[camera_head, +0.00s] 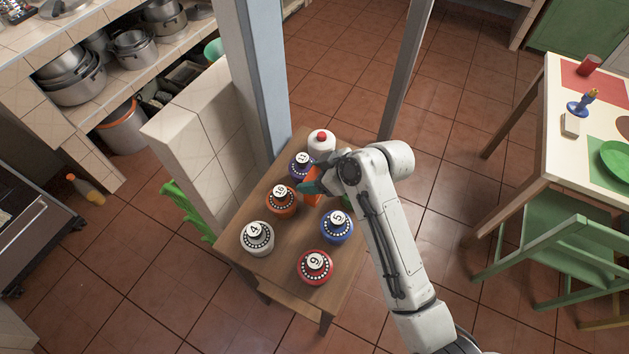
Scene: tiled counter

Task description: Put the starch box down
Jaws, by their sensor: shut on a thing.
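My gripper (321,184) is above the small wooden table, at the end of my white arm. It is shut on a small orange and teal thing, which I take to be the starch box (313,199). The box shows just left of my gripper, between the orange and blue round containers. My wrist hides part of it, and I cannot tell whether its base touches the tabletop.
The wooden table (285,258) carries several round numbered containers: purple (299,169), orange (279,209), white (257,246), blue (337,232) and red (315,272). A white bottle with a red cap (321,147) stands at the back. Bare wood shows between them. A tiled half wall (205,150) borders the left.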

